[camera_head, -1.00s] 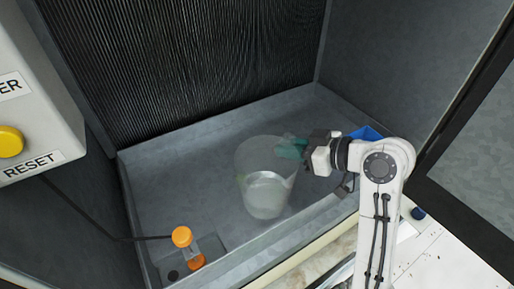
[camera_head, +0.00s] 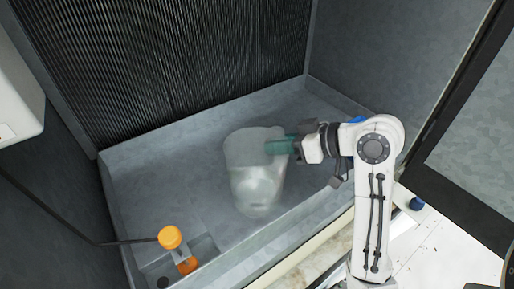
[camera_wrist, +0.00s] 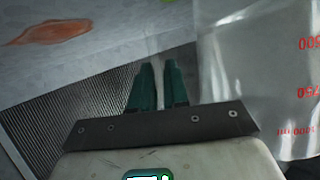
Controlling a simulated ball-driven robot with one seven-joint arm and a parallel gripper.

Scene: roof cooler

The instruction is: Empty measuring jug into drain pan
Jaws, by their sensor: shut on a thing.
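The clear measuring jug (camera_head: 246,178) is above the drain pan (camera_head: 165,190) and looks tilted, its mouth towards the ribbed back wall. A paler patch low in it may be liquid; I cannot see any stream leaving it. My gripper (camera_head: 278,146) is shut on the jug at its upper right side, teal fingers on what seems to be the handle. In the wrist view the fingers (camera_wrist: 158,84) are close together, with the jug wall (camera_wrist: 250,75) and its red markings at the right. The exact grip is hard to see.
An orange float (camera_head: 170,238) on a dark rod stands in the pan's sunken front left corner. The finned coil (camera_head: 180,60) rises behind the pan. A dark-framed panel (camera_head: 480,130) stands at the right. A blue cap-like thing (camera_head: 417,204) lies outside the pan.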

